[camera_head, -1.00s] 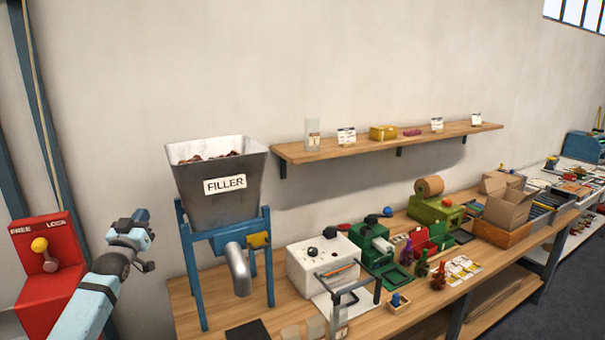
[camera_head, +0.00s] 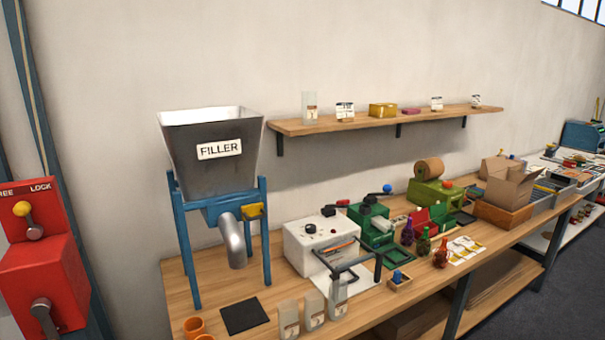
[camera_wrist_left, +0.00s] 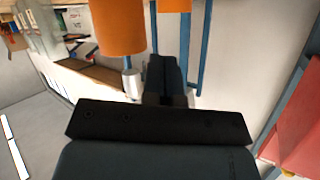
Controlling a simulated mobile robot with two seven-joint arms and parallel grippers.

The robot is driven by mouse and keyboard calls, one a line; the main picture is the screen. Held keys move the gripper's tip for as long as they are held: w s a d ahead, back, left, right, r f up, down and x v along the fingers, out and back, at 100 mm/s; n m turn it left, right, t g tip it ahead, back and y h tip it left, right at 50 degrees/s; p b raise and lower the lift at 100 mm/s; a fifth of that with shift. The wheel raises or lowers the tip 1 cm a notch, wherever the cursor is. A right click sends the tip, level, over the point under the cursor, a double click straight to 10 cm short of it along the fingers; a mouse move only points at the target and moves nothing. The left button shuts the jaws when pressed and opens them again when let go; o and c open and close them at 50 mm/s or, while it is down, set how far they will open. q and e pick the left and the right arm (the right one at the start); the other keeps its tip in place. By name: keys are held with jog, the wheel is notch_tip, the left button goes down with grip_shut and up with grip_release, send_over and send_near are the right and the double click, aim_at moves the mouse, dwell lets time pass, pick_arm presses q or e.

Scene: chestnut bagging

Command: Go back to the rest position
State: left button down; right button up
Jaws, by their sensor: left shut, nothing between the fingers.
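My left gripper (camera_wrist_left: 166,82) shows only in the left wrist view, with its dark fingers together and nothing between them. Neither gripper nor arm shows in the head view. The filler (camera_head: 212,150), a grey hopper on a blue frame, stands on the left end of the workbench (camera_head: 258,320). Its spout (camera_head: 233,240) points down above a black pad (camera_head: 244,315). No contents show in the hopper from this angle. In the left wrist view, blue posts (camera_wrist_left: 201,50) and a large orange cylinder (camera_wrist_left: 118,28) lie beyond the fingers.
A red lock box (camera_head: 42,280) with a yellow knob and a grey handle is at the far left. Orange cups (camera_head: 193,327) and clear bags (camera_head: 288,320) sit at the bench's front. A white machine (camera_head: 318,242) stands right of the filler. A wooden shelf (camera_head: 385,122) is above.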

pick_arm(q)
jog(key=s+d+f+g+h+b, duration=0.1)
jog(key=s+d+f+b, duration=0.4)
jog(key=s, duration=0.5)
jog(key=s+d+f+n+g+h+b, duration=0.1)
jog(key=s+d+f+b, duration=0.15)
jog(key=s+f, duration=0.55)
jog(key=s+d+f+g+b, duration=0.1)
jog(key=s+d+f+b, duration=0.35)
jog(key=s, duration=0.65)
pick_arm(e)
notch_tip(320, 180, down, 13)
jog(key=p, duration=0.1)
pick_arm(q)
notch_tip(320, 180, up, 15)
jog(key=a+p, duration=0.1)
jog(key=p, duration=1.8)
jog(key=shift+s+a+r+p, duration=0.15)
jog(key=shift+a+p, duration=0.05)
jog(key=shift+p, duration=0.1)
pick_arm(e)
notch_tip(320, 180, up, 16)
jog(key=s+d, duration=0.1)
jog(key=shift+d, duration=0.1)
